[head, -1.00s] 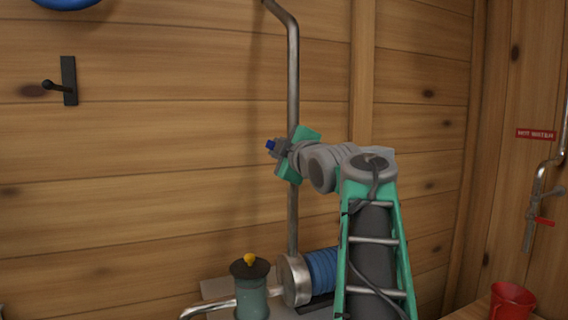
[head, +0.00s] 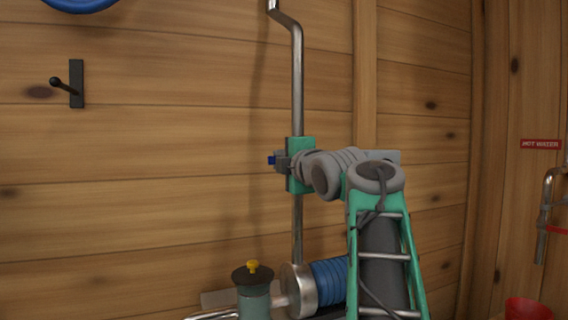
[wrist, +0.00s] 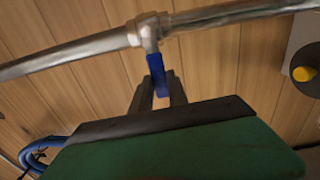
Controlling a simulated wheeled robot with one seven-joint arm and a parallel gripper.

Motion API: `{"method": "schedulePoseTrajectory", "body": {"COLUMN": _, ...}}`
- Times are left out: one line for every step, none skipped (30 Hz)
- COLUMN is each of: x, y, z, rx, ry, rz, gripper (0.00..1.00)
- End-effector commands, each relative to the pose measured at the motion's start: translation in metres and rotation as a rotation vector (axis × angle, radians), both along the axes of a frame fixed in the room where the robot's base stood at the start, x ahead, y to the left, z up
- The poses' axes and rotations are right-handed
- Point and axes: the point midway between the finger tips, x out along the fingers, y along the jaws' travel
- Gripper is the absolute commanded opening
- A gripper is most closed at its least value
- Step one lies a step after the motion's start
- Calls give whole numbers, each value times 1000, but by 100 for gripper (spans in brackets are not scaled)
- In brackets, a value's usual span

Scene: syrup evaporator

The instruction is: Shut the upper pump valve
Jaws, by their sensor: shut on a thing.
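The upper pump valve's blue lever (wrist: 157,74) is on a metal fitting in the steel pipe (wrist: 80,57). In the wrist view the lever stands across the pipe, between my two dark fingers. My gripper (wrist: 160,95) is shut on it. In the head view the pipe (head: 298,80) runs upright along the wood wall. My gripper (head: 281,160) is level in front of it, with the blue lever's end (head: 271,160) showing at the left. My green hand hides the valve body there.
Below is the pump with a blue ribbed motor (head: 328,281) and a grey-green canister (head: 254,300) with a yellow knob. A hot water tap (head: 544,215) and a red cup (head: 528,309) are at right.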

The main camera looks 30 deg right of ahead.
Motion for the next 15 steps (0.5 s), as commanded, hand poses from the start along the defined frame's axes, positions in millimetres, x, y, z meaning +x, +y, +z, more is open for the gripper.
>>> {"method": "schedulePoseTrajectory", "body": {"x": 0, "y": 0, "z": -1, "rx": -1, "ry": 3, "rz": 1, "gripper": 0}}
{"method": "schedulePoseTrajectory", "body": {"x": 0, "y": 0, "z": -1, "rx": 0, "ry": 3, "rz": 1, "gripper": 0}}
{"method": "schedulePoseTrajectory", "body": {"x": 0, "y": 0, "z": -1, "rx": 0, "ry": 3, "rz": 1, "gripper": 0}}
{"method": "schedulePoseTrajectory", "body": {"x": 0, "y": 0, "z": -1, "rx": 0, "ry": 3, "rz": 1, "gripper": 0}}
{"method": "schedulePoseTrajectory", "body": {"x": 0, "y": 0, "z": -1, "rx": 0, "ry": 3, "rz": 1, "gripper": 0}}
{"method": "schedulePoseTrajectory", "body": {"x": 0, "y": 0, "z": -1, "rx": 0, "ry": 3, "rz": 1, "gripper": 0}}
{"method": "schedulePoseTrajectory", "body": {"x": 0, "y": 0, "z": -1, "rx": 0, "ry": 3, "rz": 1, "gripper": 20}}
{"method": "schedulePoseTrajectory", "body": {"x": 0, "y": 0, "z": -2, "rx": 0, "ry": 3, "rz": 1, "gripper": 23}}
{"method": "schedulePoseTrajectory", "body": {"x": 0, "y": 0, "z": -1, "rx": 1, "ry": 3, "rz": 1, "gripper": 26}}
{"method": "schedulePoseTrajectory", "body": {"x": 0, "y": 0, "z": -1, "rx": 1, "ry": 3, "rz": 0, "gripper": 29}}
{"method": "schedulePoseTrajectory", "body": {"x": 0, "y": 0, "z": -1, "rx": 1, "ry": 3, "rz": 0, "gripper": 31}}
{"method": "schedulePoseTrajectory", "body": {"x": 0, "y": 0, "z": -1, "rx": 1, "ry": 3, "rz": 0, "gripper": 34}}
{"method": "schedulePoseTrajectory", "body": {"x": 0, "y": 0, "z": -1, "rx": 0, "ry": 2, "rz": 0, "gripper": 37}}
{"method": "schedulePoseTrajectory", "body": {"x": 0, "y": 0, "z": -1, "rx": 0, "ry": 2, "rz": 0, "gripper": 39}}
{"method": "schedulePoseTrajectory", "body": {"x": 0, "y": 0, "z": -1, "rx": 0, "ry": 2, "rz": 0, "gripper": 42}}
